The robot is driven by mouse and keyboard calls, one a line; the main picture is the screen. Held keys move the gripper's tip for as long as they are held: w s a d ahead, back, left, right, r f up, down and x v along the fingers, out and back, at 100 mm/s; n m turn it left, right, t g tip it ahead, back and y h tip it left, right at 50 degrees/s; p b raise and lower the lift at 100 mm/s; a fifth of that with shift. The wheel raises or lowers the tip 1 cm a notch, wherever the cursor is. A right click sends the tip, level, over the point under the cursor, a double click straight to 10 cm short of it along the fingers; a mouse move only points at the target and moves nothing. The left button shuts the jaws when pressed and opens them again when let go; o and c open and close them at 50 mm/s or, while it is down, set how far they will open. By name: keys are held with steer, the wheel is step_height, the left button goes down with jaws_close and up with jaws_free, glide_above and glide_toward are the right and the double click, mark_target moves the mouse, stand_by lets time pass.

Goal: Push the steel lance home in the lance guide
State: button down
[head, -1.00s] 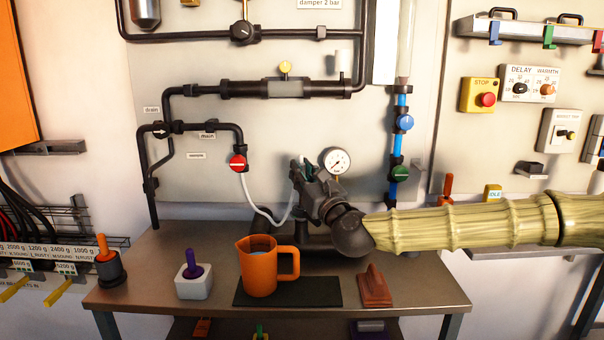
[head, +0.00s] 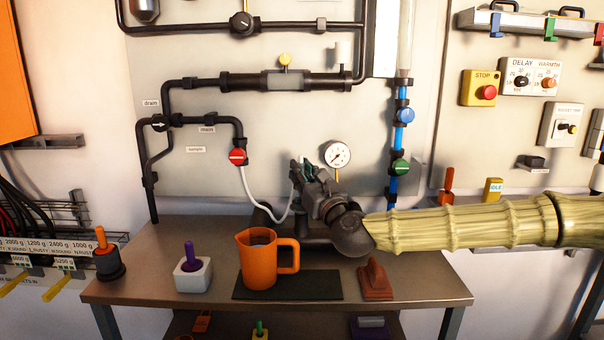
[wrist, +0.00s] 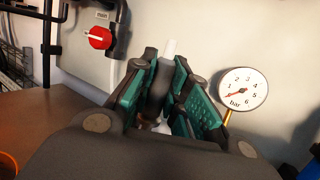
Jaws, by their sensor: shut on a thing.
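My gripper (head: 308,172) is at the back of the bench, left of the pressure gauge, with the wrist tilted. In the wrist view its green pads (wrist: 155,90) are closed around a dark cylindrical piece with a pale end (wrist: 170,48), which appears to be the steel lance. A small silvery spot (wrist: 162,127) shows low between the fingers. The fingers hide most of the held piece. I cannot make out the lance guide, or how deep the lance sits in it.
The pressure gauge (head: 337,155) is close right of the fingers. A white hose (head: 252,198) runs from the red valve (head: 238,157) towards the gripper. An orange jug (head: 258,262) on a dark mat (head: 325,287) and a brown wedge-shaped block (head: 375,282) stand in front.

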steer(key=shift+f, duration=0.3)
steer(key=c, duration=1.3)
jaws_free()
steer(key=shift+s, duration=0.1)
steer(key=v, duration=1.2)
steer(key=shift+r, duration=0.1)
